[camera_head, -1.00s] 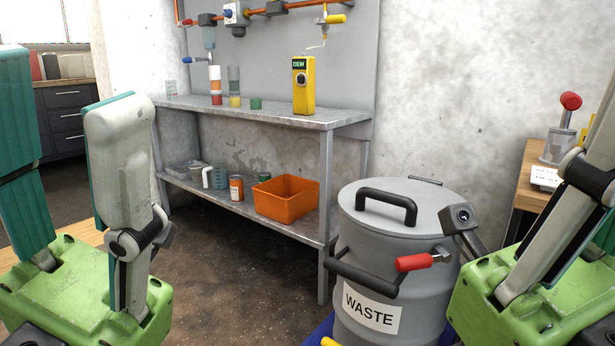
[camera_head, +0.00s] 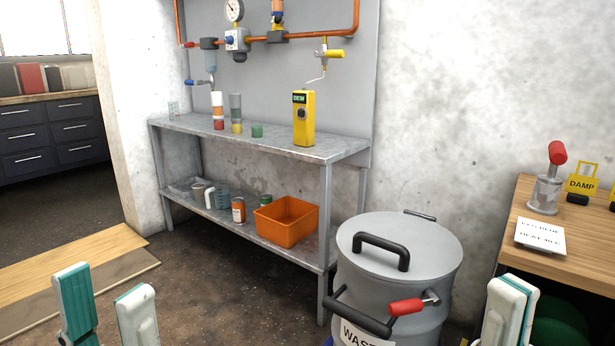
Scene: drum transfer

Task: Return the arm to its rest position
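My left gripper (camera_head: 108,310) shows at the bottom left of the head view. Its two teal-and-white fingers point up and stand apart, with nothing between them. My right gripper (camera_head: 510,312) shows at the bottom right as white-and-teal finger parts close together; whether it is open or shut is unclear. Both gripper bodies and the arms are below the picture. The grey waste drum (camera_head: 365,241) stands upright between them, its lid on, with black handles and a red-handled clamp at the front. Its lower part is cut off. Neither gripper appears to touch it.
A metal shelf (camera_head: 335,153) behind carries a yellow meter (camera_head: 304,118), small cups and an orange bin (camera_head: 286,220). A wooden bench (camera_head: 520,260) at right holds a red-topped device (camera_head: 548,178) and a white card (camera_head: 540,236). Open floor lies left of the drum.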

